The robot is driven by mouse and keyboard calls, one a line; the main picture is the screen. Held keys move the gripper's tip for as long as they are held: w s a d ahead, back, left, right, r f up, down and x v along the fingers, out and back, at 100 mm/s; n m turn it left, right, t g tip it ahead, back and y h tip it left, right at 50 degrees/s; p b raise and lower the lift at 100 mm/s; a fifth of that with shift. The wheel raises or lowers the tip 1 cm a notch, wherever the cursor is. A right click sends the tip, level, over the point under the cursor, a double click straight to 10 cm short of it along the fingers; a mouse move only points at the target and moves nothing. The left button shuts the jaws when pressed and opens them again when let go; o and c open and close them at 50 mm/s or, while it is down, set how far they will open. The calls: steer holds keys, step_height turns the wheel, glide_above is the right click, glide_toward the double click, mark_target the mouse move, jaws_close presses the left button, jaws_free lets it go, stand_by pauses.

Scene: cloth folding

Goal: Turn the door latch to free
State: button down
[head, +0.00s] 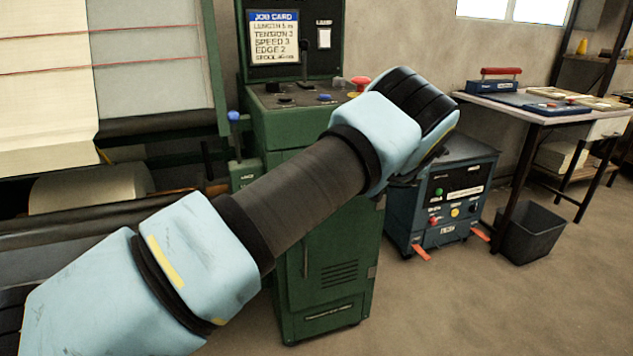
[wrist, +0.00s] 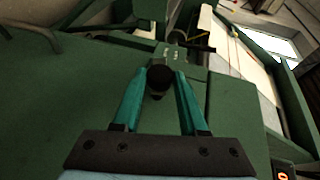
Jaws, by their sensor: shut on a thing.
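In the wrist view, my gripper (wrist: 163,76) has its two teal fingers closed around a small dark round knob (wrist: 160,83). The knob stands out from a dark green metal surface (wrist: 60,100) and looks like the door latch. Its turn angle cannot be read, and the fingers and dark shading hide part of it. In the head view my arm crosses the picture in front of the green cabinet (head: 335,285). My gripper and the latch do not show there; my wrist covers that area.
A blue-grey power unit (head: 455,200) stands right of the cabinet, beside a black bin (head: 530,233) and a workbench (head: 520,104). A red button (head: 361,82) sits on the cabinet's sloped top. A machine with a pale roll (head: 90,187) is at left. Floor in front is clear.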

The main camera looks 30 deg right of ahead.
steer(key=shift+f+m+t+y+b, duration=0.25)
steer(key=shift+m+t+y+b, duration=0.25)
steer(key=shift+y, duration=0.5)
steer(key=shift+c, duration=2.3)
jaws_free()
steer(key=shift+y, duration=0.3)
steer(key=shift+d, duration=0.1)
steer(key=b+v, duration=0.5)
steer(key=v, duration=0.5)
steer(key=shift+s+d, duration=0.2)
